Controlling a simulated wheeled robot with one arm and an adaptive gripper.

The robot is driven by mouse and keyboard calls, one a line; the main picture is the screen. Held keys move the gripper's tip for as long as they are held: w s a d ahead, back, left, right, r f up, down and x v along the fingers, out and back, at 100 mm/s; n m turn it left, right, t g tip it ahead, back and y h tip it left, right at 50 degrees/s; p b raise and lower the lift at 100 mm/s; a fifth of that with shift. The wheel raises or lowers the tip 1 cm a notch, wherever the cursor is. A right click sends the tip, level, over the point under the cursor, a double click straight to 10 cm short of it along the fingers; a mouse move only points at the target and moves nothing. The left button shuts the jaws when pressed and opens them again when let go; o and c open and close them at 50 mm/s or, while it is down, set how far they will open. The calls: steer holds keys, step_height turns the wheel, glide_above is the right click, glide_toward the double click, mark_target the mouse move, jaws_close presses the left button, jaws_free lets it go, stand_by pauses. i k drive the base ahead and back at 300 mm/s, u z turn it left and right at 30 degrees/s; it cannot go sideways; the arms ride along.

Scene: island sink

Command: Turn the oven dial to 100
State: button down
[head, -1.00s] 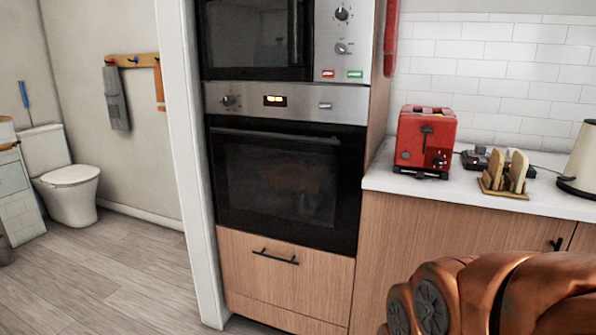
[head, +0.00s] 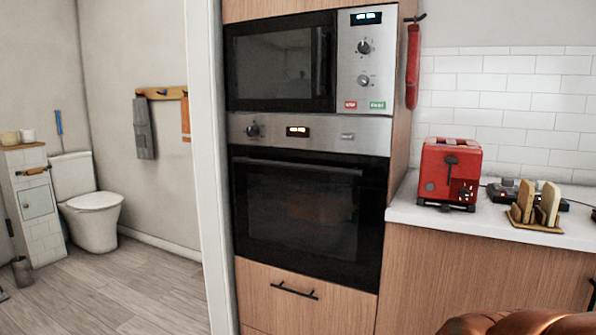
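The oven (head: 306,207) is built into a wooden column, with a black glass door that is shut. Its dial (head: 253,130) is a dark round knob at the left of the steel control strip (head: 215,124), left of a small lit display (head: 297,131). The dial's setting and the display digits are too small to read. My gripper is not in view.
A microwave (head: 280,65) with two knobs sits above the oven. A drawer (head: 300,300) is below it. A counter (head: 430,218) at the right holds a red toaster (head: 448,172) and a toast rack (head: 535,208). A white door frame (head: 208,170) stands left; floor (head: 130,285) beyond is open.

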mark_target(251, 132)
steer(key=u, duration=0.3)
steer(key=i, duration=0.45)
steer(key=u, duration=1.1)
steer(key=i, duration=0.9)
steer(key=u, duration=0.5)
